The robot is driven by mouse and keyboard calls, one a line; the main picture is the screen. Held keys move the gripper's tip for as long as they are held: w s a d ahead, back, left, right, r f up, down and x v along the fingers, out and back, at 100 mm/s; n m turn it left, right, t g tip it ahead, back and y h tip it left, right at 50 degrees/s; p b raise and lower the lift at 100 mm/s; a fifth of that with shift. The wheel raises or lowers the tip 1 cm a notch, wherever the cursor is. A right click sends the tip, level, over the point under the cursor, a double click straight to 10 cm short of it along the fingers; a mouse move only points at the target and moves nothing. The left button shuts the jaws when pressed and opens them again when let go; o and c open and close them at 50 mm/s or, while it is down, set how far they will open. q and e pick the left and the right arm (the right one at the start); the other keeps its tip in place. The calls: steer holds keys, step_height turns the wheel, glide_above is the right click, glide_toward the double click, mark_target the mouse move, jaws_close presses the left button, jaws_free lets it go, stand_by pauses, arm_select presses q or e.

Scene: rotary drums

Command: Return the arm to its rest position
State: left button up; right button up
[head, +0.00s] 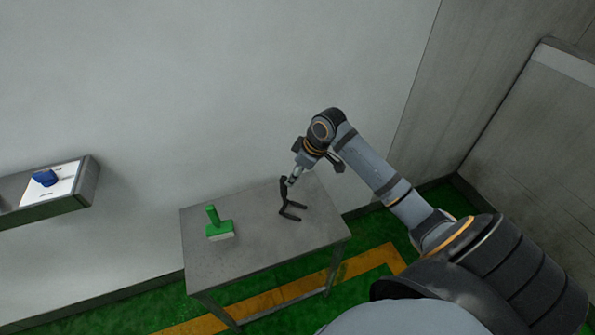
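My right arm comes in from the right and reaches over a grey table. Its gripper (292,180) points down near the table's right half, at the top of a black forked object (285,203). I cannot tell whether the fingers touch that object, or whether they are open or shut. The black object has an upright part and prongs low at the table top. My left gripper and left arm are not in view.
The grey table (262,246) stands near the wall. A green handled tool (217,228) is on its left half. A wall box (84,190) with a blue knob (45,178) is at the far left. Yellow lines mark the green floor (360,286).

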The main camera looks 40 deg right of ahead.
steer(key=shift+v, duration=0.95)
